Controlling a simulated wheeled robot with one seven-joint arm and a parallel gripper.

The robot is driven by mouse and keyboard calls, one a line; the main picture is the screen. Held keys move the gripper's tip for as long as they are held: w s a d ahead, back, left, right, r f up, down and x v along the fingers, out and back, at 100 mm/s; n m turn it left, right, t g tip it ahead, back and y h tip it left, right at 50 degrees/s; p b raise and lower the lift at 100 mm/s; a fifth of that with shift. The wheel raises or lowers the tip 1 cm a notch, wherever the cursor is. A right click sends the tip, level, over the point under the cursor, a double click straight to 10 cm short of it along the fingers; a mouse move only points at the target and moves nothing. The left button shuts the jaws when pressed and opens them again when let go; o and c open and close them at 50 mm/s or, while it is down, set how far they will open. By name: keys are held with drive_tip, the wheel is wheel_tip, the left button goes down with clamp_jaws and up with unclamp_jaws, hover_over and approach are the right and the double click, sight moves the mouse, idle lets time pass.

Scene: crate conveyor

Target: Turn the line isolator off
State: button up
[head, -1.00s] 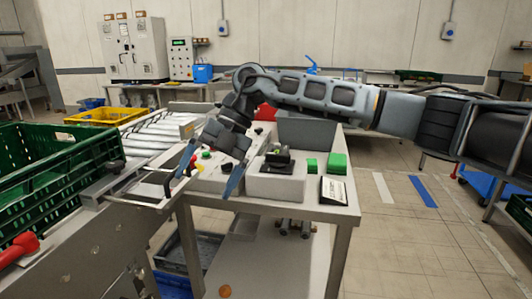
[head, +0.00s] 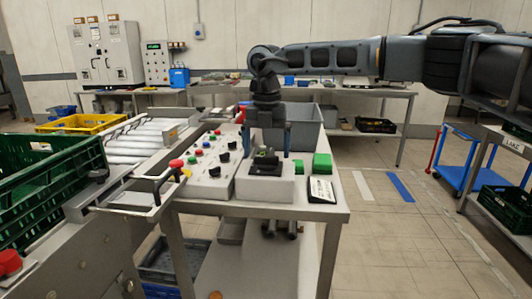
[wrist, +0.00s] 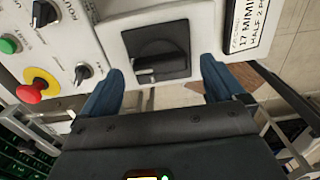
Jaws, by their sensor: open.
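The line isolator (head: 264,166) is a black rotary switch on a black square plate, on top of a pale box on the metal table. In the wrist view its knob (wrist: 160,66) lies between and just beyond my fingertips. My gripper (head: 265,146) points down over the isolator, with its two blue fingers apart on either side of it. In the wrist view my gripper (wrist: 162,72) is open and empty. I cannot tell whether a finger touches the knob. The switch's position marks are not readable.
A sloped control panel (head: 212,165) with several buttons and knobs stands left of the isolator, with a red mushroom button (head: 177,164) at its near left. Green blocks (head: 322,163) and a label card (head: 321,190) sit to the right. A grey bin (head: 305,125) stands behind.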

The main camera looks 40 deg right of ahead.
drive_tip(key=shift+f, duration=0.95)
drive_tip(key=shift+c, duration=0.2)
drive_tip(key=c, duration=1)
